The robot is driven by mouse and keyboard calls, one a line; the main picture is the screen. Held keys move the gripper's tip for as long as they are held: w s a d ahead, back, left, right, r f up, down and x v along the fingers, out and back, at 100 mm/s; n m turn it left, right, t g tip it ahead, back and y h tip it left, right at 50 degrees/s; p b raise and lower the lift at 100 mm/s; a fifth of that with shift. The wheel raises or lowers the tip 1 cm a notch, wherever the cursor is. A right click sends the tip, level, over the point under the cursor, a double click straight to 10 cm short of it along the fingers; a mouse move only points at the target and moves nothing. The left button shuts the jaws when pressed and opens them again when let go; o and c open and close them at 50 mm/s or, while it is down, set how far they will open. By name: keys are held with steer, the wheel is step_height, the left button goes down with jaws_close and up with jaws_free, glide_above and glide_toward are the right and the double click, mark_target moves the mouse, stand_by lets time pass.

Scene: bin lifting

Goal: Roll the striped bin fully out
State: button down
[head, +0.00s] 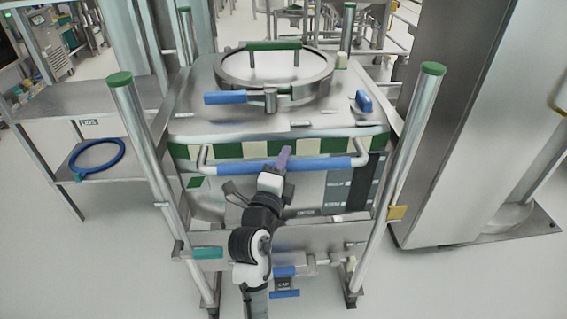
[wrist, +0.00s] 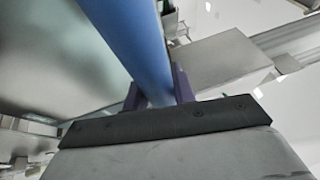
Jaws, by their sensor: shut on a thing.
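The striped bin (head: 225,117) is a steel container with a green and white checked band across its front. It stands upright between steel posts with green caps. A blue horizontal handle bar (head: 325,164) runs along its front. My gripper (head: 282,160) is shut on the blue bar near its middle. In the wrist view the purple fingers (wrist: 158,92) lie on both sides of the blue bar (wrist: 128,40).
A large steel cabinet (head: 480,130) stands close at the right. A steel shelf with a blue ring (head: 97,156) is at the left. The posts (head: 142,150) flank the bin on both sides. A lower crossbar (head: 330,236) spans the front. Pale floor is open at both front corners.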

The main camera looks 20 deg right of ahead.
steer(key=c, duration=1.1)
jaws_free()
steer(key=shift+r, duration=0.1)
steer(key=shift+c, duration=0.2)
steer(key=shift+s+a+f+b, duration=0.2)
steer(key=shift+s+a+b, duration=0.05)
steer(key=shift+a+b, duration=0.1)
steer(key=r+b+v, duration=0.1)
steer(key=v, duration=0.5)
steer(key=shift+s+f+b, duration=0.25)
steer(key=shift+f+b, duration=0.1)
steer(key=shift+f, duration=0.05)
steer(key=shift+a, duration=0.1)
